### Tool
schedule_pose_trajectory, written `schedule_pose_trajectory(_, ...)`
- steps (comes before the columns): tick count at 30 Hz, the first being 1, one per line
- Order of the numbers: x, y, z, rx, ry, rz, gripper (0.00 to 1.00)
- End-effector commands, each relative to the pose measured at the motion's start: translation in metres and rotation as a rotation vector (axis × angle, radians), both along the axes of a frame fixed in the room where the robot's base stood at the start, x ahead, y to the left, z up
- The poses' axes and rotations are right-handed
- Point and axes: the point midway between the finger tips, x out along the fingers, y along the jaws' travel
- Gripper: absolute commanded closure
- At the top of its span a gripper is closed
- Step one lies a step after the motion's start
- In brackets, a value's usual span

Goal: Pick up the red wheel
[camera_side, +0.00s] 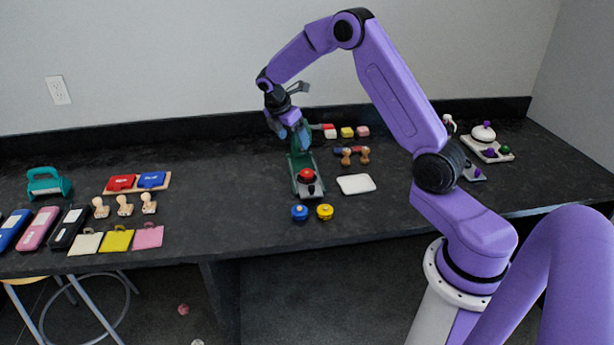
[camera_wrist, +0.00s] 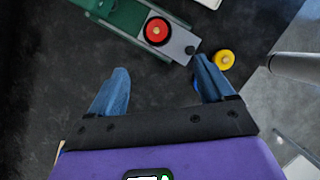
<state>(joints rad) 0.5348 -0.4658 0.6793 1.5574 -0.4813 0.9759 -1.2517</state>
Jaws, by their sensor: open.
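The red wheel (camera_side: 307,174) sits on the grey front end of a green device (camera_side: 293,178). In the wrist view the red wheel (camera_wrist: 158,31) shows a yellow centre and lies beyond the fingertips, between their lines. My gripper (camera_side: 294,138) is open and empty, its blue fingers pointing down above the bench, over the far part of the green device in the side view. In the wrist view my gripper (camera_wrist: 162,72) has its fingers spread wide, with bare dark bench between them.
A blue wheel (camera_side: 299,212) and a yellow wheel (camera_side: 325,211) lie in front of the device near the bench edge. A white pad (camera_side: 356,184) lies to its right. Stamps and coloured blocks stand behind right.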

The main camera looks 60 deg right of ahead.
Motion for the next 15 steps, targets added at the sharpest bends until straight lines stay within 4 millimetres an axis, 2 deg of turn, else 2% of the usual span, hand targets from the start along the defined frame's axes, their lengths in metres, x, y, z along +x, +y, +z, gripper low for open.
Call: schedule_pose_trajectory(15, -0.004, -0.035, -0.086, 0.001, 0.003, -0.001, 0.19)
